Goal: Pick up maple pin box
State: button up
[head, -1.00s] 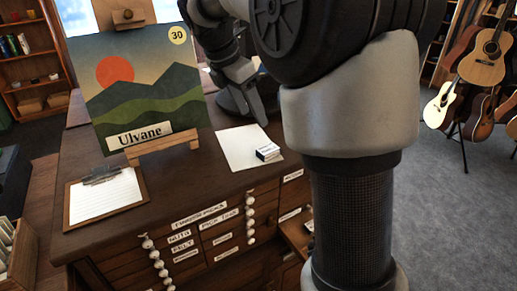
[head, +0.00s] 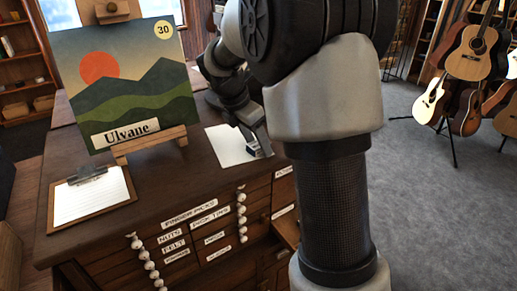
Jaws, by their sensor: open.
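A small box (head: 253,150) with a pale top and a dark side sits at the right edge of a white paper sheet (head: 226,148) on the dark wooden cabinet top. It is the only small box that I can make out there; its label is too small to read, so I cannot confirm it is the maple pin box. My gripper (head: 258,142) points down right at the box, its fingers open and overlapping it in view. I cannot tell whether the fingers touch it. My own arm hides the area to the right.
A landscape painting marked Ulvane (head: 128,85) stands on a small easel left of the paper. A clipboard (head: 92,197) lies at the front left. A drawer (head: 287,231) is partly pulled out at the cabinet's front right. Guitars (head: 466,50) stand at far right beyond open floor.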

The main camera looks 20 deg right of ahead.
jog(key=c, duration=1.1)
